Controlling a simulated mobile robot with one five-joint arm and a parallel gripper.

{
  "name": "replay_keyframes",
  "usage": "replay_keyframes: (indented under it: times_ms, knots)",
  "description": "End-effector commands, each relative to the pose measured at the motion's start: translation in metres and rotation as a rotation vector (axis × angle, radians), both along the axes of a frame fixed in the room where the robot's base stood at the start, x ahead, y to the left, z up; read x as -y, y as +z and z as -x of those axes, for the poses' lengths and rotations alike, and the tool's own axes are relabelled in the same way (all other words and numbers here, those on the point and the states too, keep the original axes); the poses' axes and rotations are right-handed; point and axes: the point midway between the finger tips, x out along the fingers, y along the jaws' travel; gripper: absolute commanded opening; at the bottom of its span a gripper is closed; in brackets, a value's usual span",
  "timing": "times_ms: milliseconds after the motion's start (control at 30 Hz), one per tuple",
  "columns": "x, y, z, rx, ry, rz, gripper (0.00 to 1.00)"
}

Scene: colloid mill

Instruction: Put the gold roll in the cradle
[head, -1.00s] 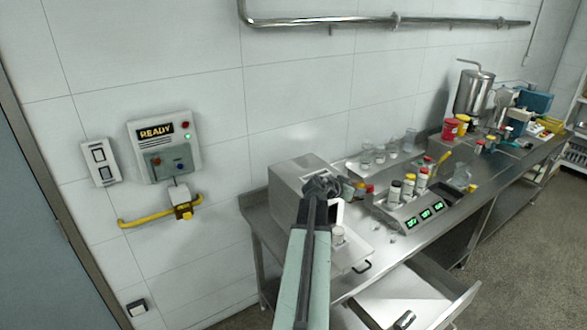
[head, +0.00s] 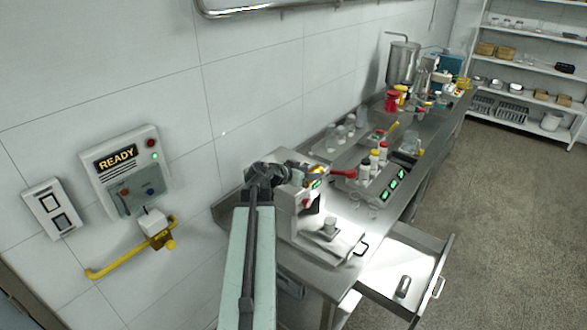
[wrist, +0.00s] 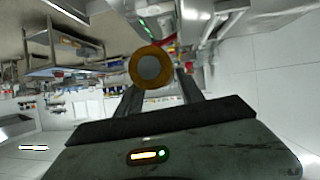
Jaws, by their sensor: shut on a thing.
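The gold roll (wrist: 150,67) shows end-on in the wrist view as a gold ring around a grey core. It sits between the two dark fingers of my gripper (wrist: 158,90), which is shut on it. In the head view my gripper (head: 312,178) and the small gold roll (head: 317,170) are at the upper part of the light grey machine (head: 308,218) on the bench. I cannot tell whether the roll touches the machine. I cannot clearly make out the cradle; my arm and gripper hide part of the machine's top.
A red handle (head: 343,173) sticks out right of the gripper. A scale with green displays (head: 393,185) and capped bottles stand to the right. An open drawer (head: 385,275) holding a dark cylinder (head: 403,286) juts out in front. A READY panel (head: 125,172) is on the left wall.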

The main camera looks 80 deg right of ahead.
Motion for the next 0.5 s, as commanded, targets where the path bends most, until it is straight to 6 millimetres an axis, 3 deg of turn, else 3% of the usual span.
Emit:
replay_keyframes:
  times_ms: [100, 300, 500]
  knots:
    - [0.04, -0.005, -0.019, 0.0, 0.003, 0.001, 0.0]
    - [0.095, -0.011, -0.045, 0.001, 0.003, 0.001, 0.0]
    - [0.122, -0.013, -0.058, 0.0, 0.003, 0.0, 0.0]
